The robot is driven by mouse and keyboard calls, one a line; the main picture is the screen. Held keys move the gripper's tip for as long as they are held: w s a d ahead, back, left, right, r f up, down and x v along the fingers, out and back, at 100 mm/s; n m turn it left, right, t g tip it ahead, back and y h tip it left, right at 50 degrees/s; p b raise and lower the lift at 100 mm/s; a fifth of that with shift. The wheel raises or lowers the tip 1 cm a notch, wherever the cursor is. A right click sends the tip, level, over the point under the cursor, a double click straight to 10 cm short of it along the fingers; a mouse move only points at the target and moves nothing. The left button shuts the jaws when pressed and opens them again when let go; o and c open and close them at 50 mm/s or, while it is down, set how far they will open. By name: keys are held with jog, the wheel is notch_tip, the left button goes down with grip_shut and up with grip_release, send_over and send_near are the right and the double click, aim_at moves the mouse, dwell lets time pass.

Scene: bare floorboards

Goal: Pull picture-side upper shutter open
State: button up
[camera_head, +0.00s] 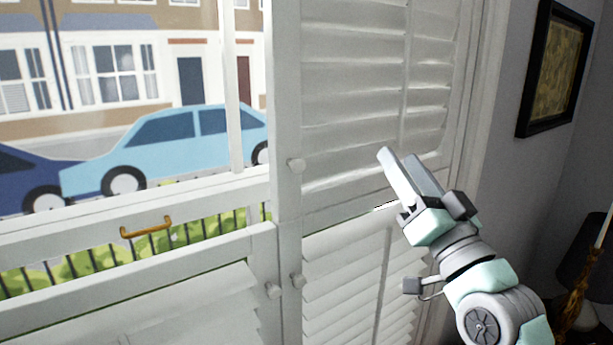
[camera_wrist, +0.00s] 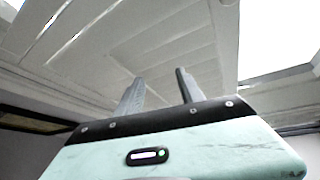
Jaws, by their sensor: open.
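The picture-side upper shutter (camera_head: 350,75) is a white louvred panel at the upper right of the window in the head view. It stands across the right part of the window. My gripper (camera_head: 398,155) is in front of the shutter's lower right part, well to the right of the knob. In the wrist view my gripper (camera_wrist: 158,80) shows two grey fingers spread apart with nothing between them. White panelling fills the view beyond them; the knob cannot be made out there.
A brass handle (camera_head: 146,228) is on the window sash at left. A black-framed picture (camera_head: 556,65) hangs on the right wall. A dark lamp (camera_head: 585,265) stands at lower right.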

aim_at(300, 165)
jog(key=s+a+n+g+y, duration=0.2)
jog(key=s+a+n+g, duration=0.5)
jog(key=s+a, duration=0.15)
jog(key=p+x, duration=0.1)
jog(key=x, duration=0.4)
jog(key=p+x, duration=0.2)
jog(key=x, duration=0.3)
jog(key=shift+s+a+f, duration=0.2)
jog(key=shift+s+a, duration=0.05)
jog(key=shift+a, duration=0.05)
jog(key=shift+w+a+f, duration=0.1)
jog(key=shift+w+a, duration=0.15)
jog(key=shift+w, duration=0.2)
jog(key=shift+c, duration=0.3)
grip_shut()
